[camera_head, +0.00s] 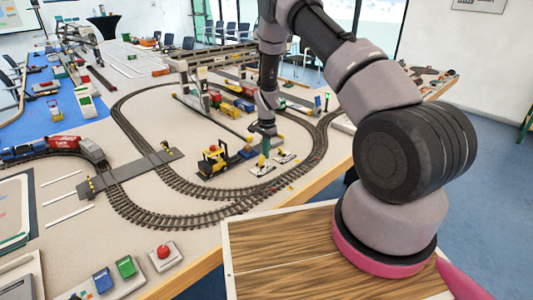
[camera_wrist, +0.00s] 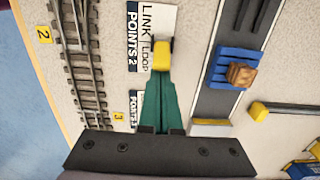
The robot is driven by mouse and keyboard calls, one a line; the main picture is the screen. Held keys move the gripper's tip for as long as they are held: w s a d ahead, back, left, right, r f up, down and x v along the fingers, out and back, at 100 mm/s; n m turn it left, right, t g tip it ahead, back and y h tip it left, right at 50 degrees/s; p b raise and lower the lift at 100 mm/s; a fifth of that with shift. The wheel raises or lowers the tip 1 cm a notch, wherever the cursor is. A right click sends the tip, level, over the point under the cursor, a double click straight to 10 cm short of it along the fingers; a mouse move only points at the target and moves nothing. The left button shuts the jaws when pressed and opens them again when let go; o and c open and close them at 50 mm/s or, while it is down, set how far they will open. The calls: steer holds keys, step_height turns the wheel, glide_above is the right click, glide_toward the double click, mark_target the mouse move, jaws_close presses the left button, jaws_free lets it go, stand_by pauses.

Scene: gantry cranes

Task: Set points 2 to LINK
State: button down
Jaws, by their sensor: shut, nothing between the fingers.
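The points 2 plate (camera_wrist: 133,42) is white, with LINK, LOOP and POINTS 2 printed on it, near the top of the wrist view. In the head view a white plate (camera_head: 262,171) lies beside the track under my gripper (camera_head: 261,161). I cannot tell whether the tips touch anything.
A second points plate (camera_wrist: 136,108) lies partly behind my fingers. Track (camera_wrist: 85,65) runs on the left of the wrist view. A blue piece with a brown load (camera_wrist: 237,68) lies to the right.

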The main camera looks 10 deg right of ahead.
mark_target(263, 156)
steer(key=shift+a, duration=0.1)
steer(key=t+h, duration=0.1)
steer(key=s+a+h, duration=0.1)
steer(key=h, duration=0.1)
steer(key=shift+a+r+t, duration=0.3)
steer(key=shift+t, duration=0.1)
steer(key=h, duration=0.1)
steer(key=a+t+h, duration=0.1)
steer(key=shift+s+a+r+t+h, duration=0.1)
steer(key=shift+s+a+t+h, duration=0.05)
steer(key=shift+s+t+h, duration=0.2)
steer(key=shift+r, duration=0.1)
steer(key=shift+r, duration=0.15)
